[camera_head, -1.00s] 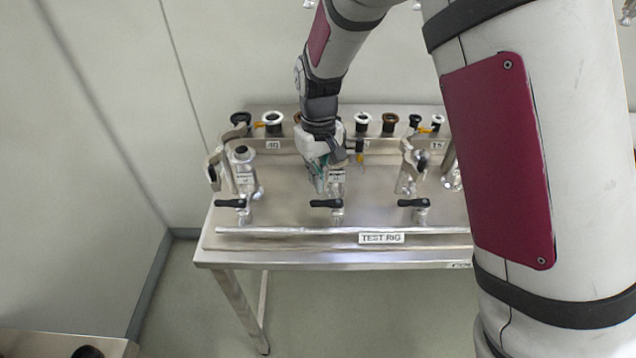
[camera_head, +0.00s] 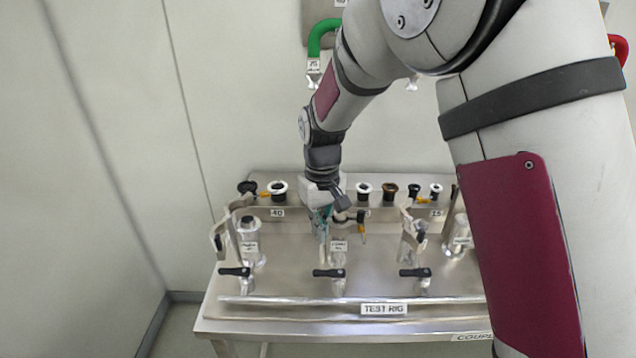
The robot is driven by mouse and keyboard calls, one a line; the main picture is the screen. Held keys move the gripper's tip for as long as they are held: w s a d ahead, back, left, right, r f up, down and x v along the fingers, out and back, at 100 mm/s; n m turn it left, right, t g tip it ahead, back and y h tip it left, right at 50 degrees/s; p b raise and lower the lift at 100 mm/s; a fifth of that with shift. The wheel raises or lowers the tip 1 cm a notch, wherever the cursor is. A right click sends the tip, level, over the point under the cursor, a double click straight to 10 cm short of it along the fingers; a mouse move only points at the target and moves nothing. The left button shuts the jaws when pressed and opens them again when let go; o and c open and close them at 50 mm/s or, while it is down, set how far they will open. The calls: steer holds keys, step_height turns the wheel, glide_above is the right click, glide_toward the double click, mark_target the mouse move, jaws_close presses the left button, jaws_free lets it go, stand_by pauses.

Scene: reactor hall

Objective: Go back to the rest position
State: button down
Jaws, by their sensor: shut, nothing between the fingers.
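My gripper (camera_head: 322,232) hangs fingers-down above the middle of the steel test rig table (camera_head: 300,285). It is shut with nothing seen held in it. It is close to the middle station's labelled metal fitting (camera_head: 338,250); I cannot tell whether they touch. My arm comes down from the upper right and hides part of the rig's back row and right side.
Black-handled valves (camera_head: 330,273) line the front of the rig. Clamp stands (camera_head: 219,240) and (camera_head: 412,238) a second clamp stand flank my gripper. Several round ports (camera_head: 278,190) line the back ledge. A green hose (camera_head: 318,40) hangs on the wall. Space above the left side is free.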

steer(key=s+d+r+m+t, duration=0.2)
steer(key=s+d+r, duration=0.55)
steer(key=r, duration=0.25)
steer(key=s+d+r+m+t, duration=0.2)
steer(key=s+d+r, duration=0.4)
steer(key=s+r, duration=0.3)
steer(key=s+d+r+m+t, duration=0.1)
steer(key=s+d, duration=0.2)
steer(key=s, duration=0.6)
steer(key=shift+s+d+m+t, duration=0.2)
steer(key=shift+d+m+t, duration=0.05)
steer(key=shift+m+t, duration=0.05)
steer(key=shift+w, duration=0.1)
